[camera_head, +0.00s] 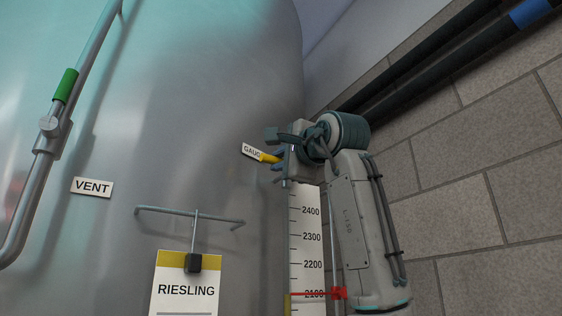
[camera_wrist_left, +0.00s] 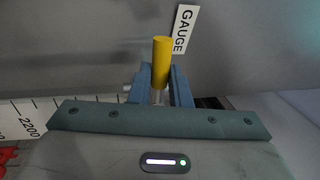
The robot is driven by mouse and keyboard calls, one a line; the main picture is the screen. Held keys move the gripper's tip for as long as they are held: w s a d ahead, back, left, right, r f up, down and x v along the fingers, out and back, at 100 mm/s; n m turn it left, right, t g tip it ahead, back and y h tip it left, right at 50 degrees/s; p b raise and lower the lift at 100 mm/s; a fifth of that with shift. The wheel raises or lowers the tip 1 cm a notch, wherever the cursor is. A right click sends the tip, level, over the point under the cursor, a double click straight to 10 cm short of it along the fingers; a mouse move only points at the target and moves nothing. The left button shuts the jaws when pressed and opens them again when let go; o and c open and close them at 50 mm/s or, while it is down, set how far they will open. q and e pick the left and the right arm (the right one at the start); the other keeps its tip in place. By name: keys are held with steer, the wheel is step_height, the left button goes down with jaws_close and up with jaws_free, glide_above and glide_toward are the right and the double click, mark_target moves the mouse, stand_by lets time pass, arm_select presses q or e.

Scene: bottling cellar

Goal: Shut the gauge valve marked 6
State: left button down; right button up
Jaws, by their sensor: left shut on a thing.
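The gauge valve shows as a yellow lever (camera_head: 268,158) on the steel tank, beside a white tag (camera_head: 251,151) reading GAUGE, partly covered in the head view. No 6 is readable. My left gripper (camera_head: 279,160) is at the lever. In the left wrist view, its blue fingers (camera_wrist_left: 161,88) are shut on the yellow lever (camera_wrist_left: 161,60), which sticks out beyond them. The GAUGE tag (camera_wrist_left: 184,30) stands just beside the lever's end there. The valve body is mostly hidden behind my gripper. My right gripper is not in view.
A level scale (camera_head: 308,235) runs down below the valve, with a red marker (camera_head: 318,294) near 2100. To the left are a RIESLING sign (camera_head: 186,290) on a bracket, a VENT tag (camera_head: 92,187) and a pipe with a green band (camera_head: 66,85). Dark pipes (camera_head: 440,55) cross the block wall.

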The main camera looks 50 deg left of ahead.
arm_select(q)
steer(key=shift+r, duration=0.15)
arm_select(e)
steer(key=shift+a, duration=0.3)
arm_select(q)
steer(key=c, duration=1.3)
jaws_free()
steer(key=shift+a, duration=0.1)
steer(key=shift+c, duration=0.2)
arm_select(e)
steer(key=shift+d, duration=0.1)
arm_select(q)
steer(key=b+v, duration=0.3)
steer(key=v, duration=0.7)
steer(key=shift+d, duration=0.4)
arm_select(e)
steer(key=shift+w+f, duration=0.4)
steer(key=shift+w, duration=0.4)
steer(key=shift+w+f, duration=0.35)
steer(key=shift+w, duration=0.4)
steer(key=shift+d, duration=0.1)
arm_select(q)
steer(key=shift+f, duration=0.3)
